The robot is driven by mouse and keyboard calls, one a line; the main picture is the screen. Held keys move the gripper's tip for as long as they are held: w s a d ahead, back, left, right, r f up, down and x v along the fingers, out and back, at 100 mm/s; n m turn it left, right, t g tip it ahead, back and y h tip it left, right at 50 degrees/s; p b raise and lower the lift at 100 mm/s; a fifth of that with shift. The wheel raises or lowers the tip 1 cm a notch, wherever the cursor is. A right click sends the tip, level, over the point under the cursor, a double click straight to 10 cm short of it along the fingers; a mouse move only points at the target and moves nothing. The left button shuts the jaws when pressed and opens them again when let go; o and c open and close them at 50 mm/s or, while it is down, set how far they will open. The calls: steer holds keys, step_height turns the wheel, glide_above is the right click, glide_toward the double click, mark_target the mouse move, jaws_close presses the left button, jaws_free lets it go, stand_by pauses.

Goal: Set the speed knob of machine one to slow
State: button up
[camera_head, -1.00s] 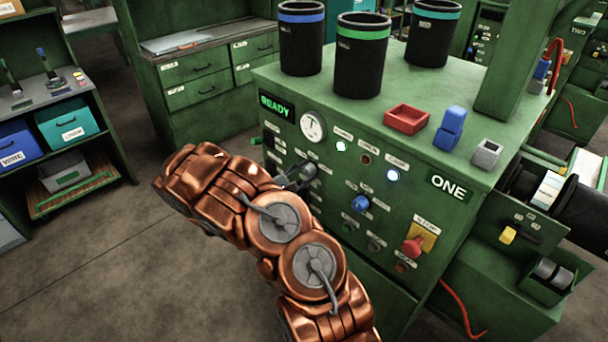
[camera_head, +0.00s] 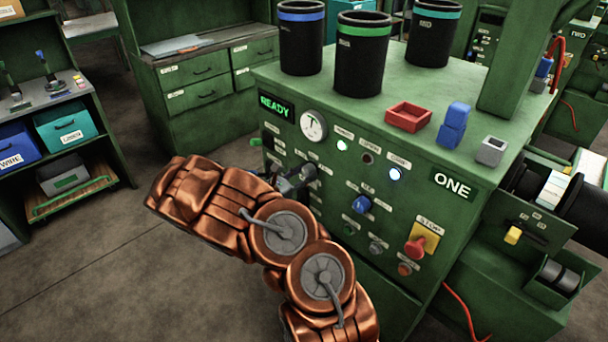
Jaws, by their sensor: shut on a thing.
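Machine one (camera_head: 400,150) is a green cabinet marked ONE, with a lit READY display and a sloped control panel. My copper arm reaches in from the bottom of the picture. My gripper (camera_head: 289,183) is at the left part of the panel, below the round gauge (camera_head: 312,125). It is shut on a knob there, which is mostly hidden behind my wrist and fingers. A dark grey knob-like part (camera_head: 309,172) shows just right of the fingers. The knob labels and the pointer setting are too small or covered to read.
The panel also has a blue knob (camera_head: 361,204), a red stop button (camera_head: 415,246) and small lamps. A shelf with bins stands left; the floor between is clear.

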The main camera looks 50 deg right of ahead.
steer(key=shift+n, duration=0.5)
steer(key=o, duration=1.1)
steer(key=shift+o, duration=0.2)
steer(key=a, duration=1.2)
steer(key=shift+w, duration=0.15)
